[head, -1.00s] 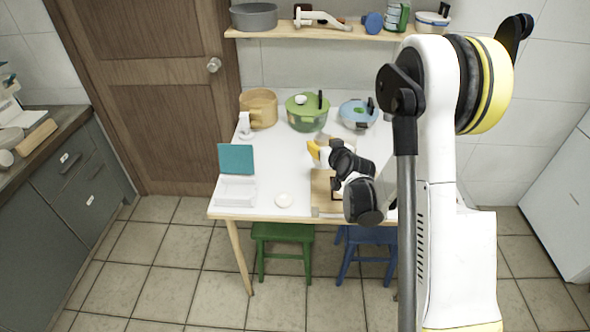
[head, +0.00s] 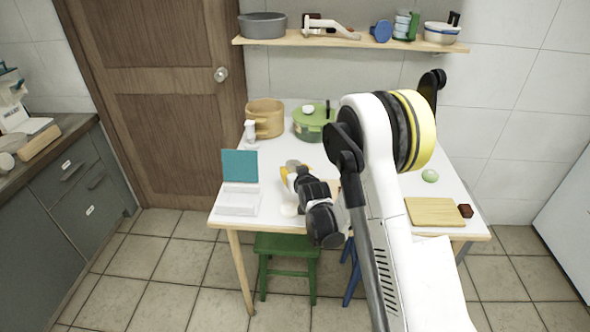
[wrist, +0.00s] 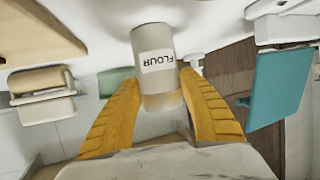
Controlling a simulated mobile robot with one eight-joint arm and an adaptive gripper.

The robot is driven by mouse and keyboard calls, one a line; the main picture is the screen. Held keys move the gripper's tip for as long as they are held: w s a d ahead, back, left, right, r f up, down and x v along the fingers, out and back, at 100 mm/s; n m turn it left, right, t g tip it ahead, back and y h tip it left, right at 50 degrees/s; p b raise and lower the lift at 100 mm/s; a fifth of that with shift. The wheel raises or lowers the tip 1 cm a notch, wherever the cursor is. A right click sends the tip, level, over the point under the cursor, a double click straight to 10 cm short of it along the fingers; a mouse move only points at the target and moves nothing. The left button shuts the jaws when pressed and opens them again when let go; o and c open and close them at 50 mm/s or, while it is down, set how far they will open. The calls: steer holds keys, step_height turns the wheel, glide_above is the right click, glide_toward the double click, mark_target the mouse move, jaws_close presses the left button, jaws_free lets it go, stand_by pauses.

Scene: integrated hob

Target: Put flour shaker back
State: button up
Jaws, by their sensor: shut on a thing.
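In the wrist view, the flour shaker (wrist: 155,50), a pale cylinder with a white label reading FLOUR upside down, sits between the two yellow fingers of my gripper (wrist: 168,97). My gripper is shut on it. In the head view, my gripper (head: 288,172) is over the middle-left of the white table, right of the teal-lidded box. The grey top of the shaker (head: 293,163) shows just beyond the fingers. I cannot tell whether its base touches the table.
A white box with an upright teal lid (head: 239,166) stands left of my gripper. A small white bottle (head: 250,132), a tan pot (head: 265,117) and a green pot (head: 312,124) stand behind. A cutting board (head: 435,211) lies at the right. A wall shelf (head: 340,41) holds several items.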

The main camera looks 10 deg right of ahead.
steer(key=o, duration=1.2)
steer(key=s+r+g, duration=0.2)
steer(key=s+r, duration=0.6)
steer(key=s, duration=0.3)
steer(key=s+r+g, duration=0.1)
steer(key=s+r, duration=0.6)
steer(key=s, duration=0.4)
steer(key=s+g, duration=0.1)
steer(key=s, duration=0.5)
steer(key=s+r+g, duration=0.1)
steer(key=s, duration=0.6)
steer(key=s+g, duration=0.1)
steer(key=s, duration=0.6)
steer(key=shift+r+g, duration=0.25)
steer(key=shift+g, duration=0.05)
